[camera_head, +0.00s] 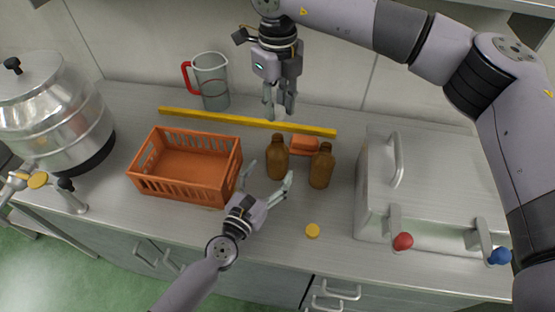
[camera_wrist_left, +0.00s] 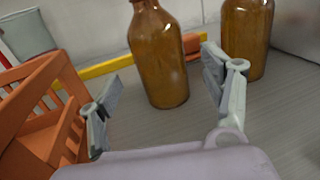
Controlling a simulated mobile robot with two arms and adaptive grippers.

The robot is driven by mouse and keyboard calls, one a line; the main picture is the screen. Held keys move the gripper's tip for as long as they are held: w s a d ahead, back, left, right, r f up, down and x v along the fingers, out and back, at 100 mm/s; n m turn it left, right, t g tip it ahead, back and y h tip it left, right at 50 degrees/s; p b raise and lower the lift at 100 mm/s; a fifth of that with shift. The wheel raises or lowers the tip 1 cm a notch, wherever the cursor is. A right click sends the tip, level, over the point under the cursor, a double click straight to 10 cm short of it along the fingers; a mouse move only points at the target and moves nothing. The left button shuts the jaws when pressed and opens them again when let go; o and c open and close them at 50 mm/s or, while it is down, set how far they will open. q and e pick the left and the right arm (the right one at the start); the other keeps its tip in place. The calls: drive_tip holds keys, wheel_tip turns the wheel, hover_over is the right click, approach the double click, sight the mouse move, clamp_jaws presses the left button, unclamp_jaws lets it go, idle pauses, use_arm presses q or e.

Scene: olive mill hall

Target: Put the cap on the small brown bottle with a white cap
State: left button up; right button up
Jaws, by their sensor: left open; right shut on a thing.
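Two brown bottles stand upright on the bench, the left one (camera_head: 277,160) and the right one (camera_head: 322,168). I see no cap on either in the head view. My left gripper (camera_head: 267,178) is open in front of the left bottle. In the left wrist view this bottle (camera_wrist_left: 158,62) stands between and just beyond the spread fingers, apparently untouched; the right bottle (camera_wrist_left: 246,38) is behind the right finger. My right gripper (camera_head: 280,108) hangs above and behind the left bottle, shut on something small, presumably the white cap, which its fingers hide.
An orange crate (camera_head: 186,190) stands left of my left gripper. A yellow bar (camera_head: 246,122) and an orange block (camera_head: 304,145) lie behind the bottles. A jug (camera_head: 211,82) and steel vessel (camera_head: 48,115) stand left, a metal box (camera_head: 420,180) right. The front middle is mostly clear.

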sight(272, 169)
use_arm(q)
drive_tip(key=x, duration=0.5)
drive_tip(key=shift+s, duration=0.1)
drive_tip(key=shift+c, duration=0.3)
clamp_jaws()
idle(0.6)
